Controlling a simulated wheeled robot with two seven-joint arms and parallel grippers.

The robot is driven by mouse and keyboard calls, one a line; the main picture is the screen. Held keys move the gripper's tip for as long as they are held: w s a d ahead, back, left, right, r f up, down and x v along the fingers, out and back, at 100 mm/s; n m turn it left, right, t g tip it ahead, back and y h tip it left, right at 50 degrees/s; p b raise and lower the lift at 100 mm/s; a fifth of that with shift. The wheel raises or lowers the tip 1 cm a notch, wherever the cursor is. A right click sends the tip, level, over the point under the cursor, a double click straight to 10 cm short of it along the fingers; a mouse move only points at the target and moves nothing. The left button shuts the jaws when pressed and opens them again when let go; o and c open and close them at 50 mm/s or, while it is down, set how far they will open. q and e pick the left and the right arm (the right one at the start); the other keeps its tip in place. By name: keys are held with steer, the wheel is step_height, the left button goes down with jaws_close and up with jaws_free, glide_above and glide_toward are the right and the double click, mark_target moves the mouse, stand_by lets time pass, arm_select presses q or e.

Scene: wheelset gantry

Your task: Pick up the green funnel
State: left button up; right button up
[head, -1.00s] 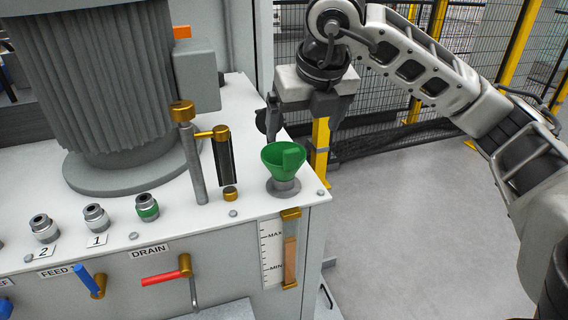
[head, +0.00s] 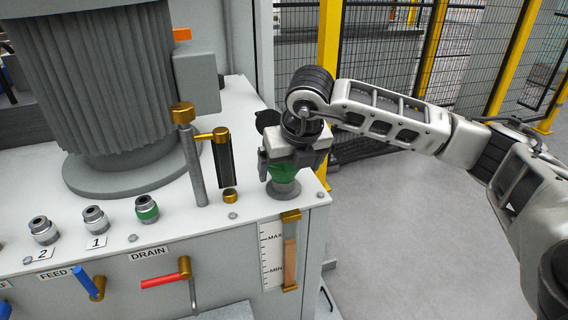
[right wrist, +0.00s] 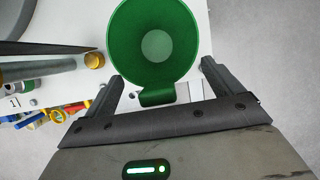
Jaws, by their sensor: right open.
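The green funnel (head: 284,172) sits upright on a grey round filler neck (head: 284,190) at the right corner of the white cabinet top. My right gripper (head: 288,160) is right at the funnel and hides its upper part in the head view. In the right wrist view the funnel (right wrist: 155,45) shows as a wide green bowl with a tab on its near side. The right gripper (right wrist: 160,85) is open there, with one finger on each side of that tab. I cannot tell whether the fingers touch it. My left gripper is not in view.
A grey post with a brass cap (head: 189,150) and a brass-ended dark handle (head: 222,158) stand left of the funnel. A large ribbed motor (head: 95,85) is farther left. Several fittings line the front edge. Open floor (head: 420,240) lies to the right.

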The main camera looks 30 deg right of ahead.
jaws_close()
steer(key=shift+r, duration=0.1)
